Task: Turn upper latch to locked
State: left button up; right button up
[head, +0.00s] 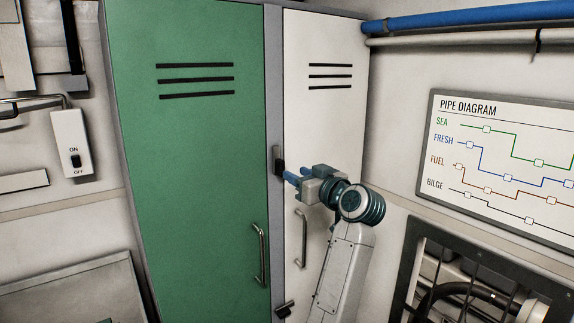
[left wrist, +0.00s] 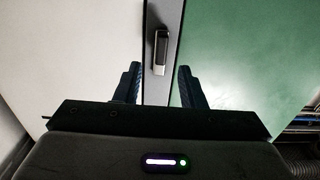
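The upper latch (head: 278,158) is a small dark latch on the grey post between the green door (head: 190,150) and the white door (head: 320,130). It lies lengthwise along the post. In the left wrist view, the latch (left wrist: 160,52) has a dark base and a paler end. My left gripper (head: 290,178) is just right of and slightly below the latch in the head view. In the left wrist view, its two blue fingers (left wrist: 160,85) are apart, with the latch beyond and between their tips. Nothing is between the fingers themselves. My right gripper is not in view.
A lower latch (head: 285,310) sits near the bottom of the post. A green-door handle (head: 261,255) and a white-door handle (head: 301,238) stand out below the gripper. Blue and pale pipes (head: 470,18) run at upper right, above the pipe diagram (head: 510,160).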

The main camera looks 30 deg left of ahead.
aim_at(283, 167)
pick_arm(q)
jog(key=p+x, duration=0.1)
jog(key=x, duration=0.4)
jog(key=shift+a+p, duration=0.3)
jog(key=shift+a, duration=0.1)
jog(key=shift+w+a, duration=0.25)
jog(key=shift+a, duration=0.1)
jog(key=c, duration=0.6)
grip_shut()
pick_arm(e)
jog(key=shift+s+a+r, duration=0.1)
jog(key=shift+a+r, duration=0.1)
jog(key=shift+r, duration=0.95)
